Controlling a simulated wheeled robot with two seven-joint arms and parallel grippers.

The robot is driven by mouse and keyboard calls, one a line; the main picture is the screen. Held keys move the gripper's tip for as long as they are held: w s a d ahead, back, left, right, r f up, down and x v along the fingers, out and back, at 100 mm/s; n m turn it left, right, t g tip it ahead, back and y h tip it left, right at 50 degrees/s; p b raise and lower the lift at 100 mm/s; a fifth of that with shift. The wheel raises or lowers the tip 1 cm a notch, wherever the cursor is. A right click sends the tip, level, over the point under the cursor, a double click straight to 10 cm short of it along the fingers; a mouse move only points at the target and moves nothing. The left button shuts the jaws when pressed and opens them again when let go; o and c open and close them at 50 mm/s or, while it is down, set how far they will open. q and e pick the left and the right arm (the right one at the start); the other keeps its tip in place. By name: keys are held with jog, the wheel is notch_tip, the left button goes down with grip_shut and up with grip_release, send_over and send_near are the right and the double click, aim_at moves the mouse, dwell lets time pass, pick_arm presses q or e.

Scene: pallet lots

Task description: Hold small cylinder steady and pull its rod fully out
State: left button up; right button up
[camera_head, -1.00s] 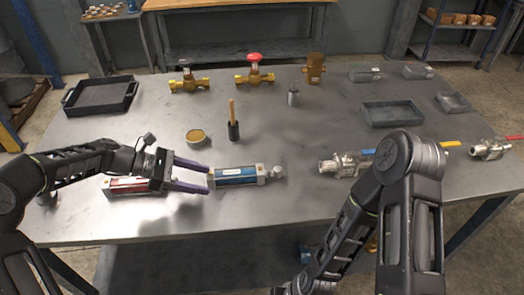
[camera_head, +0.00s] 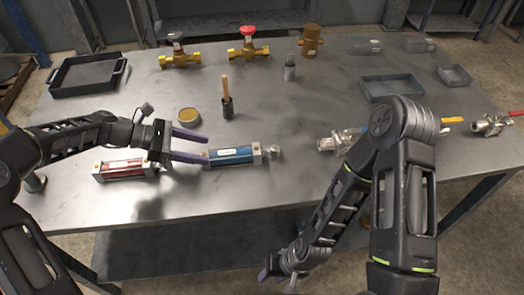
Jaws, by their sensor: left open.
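A blue cylinder (camera_head: 232,156) with silver end caps lies on the table. Its short rod end (camera_head: 273,149) points right. A red cylinder (camera_head: 125,169) lies to its left. I cannot tell which one the task calls small. My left gripper (camera_head: 206,149) is open and empty, its purple fingers pointing right at the blue cylinder's left end. The near finger overlaps that end in the picture; contact cannot be told. My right gripper (camera_head: 271,274) is low in front of the table edge, mostly hidden by its own arm, its fingers unclear.
Behind the cylinders stand a round tin (camera_head: 188,116) and a dark cup with a wooden handle (camera_head: 227,105). Metal valves (camera_head: 338,141) lie to the right, partly behind my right arm. A black tray (camera_head: 88,74) is at the back left. The front table strip is clear.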

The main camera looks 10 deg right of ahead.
aim_at(219, 153)
pick_arm(q)
jog(key=b+x, duration=0.2)
jog(key=x, duration=0.5)
jog(key=shift+d+b, duration=0.1)
jog(key=shift+b, duration=0.3)
jog(key=shift+d+f, duration=0.35)
jog(key=shift+d, duration=0.3)
pick_arm(e)
jog(key=shift+w+f, duration=0.15)
jog(key=shift+f, duration=1.45)
pick_arm(q)
jog(key=shift+c, duration=0.5)
grip_shut()
pick_arm(e)
jog(key=shift+c, duration=0.6)
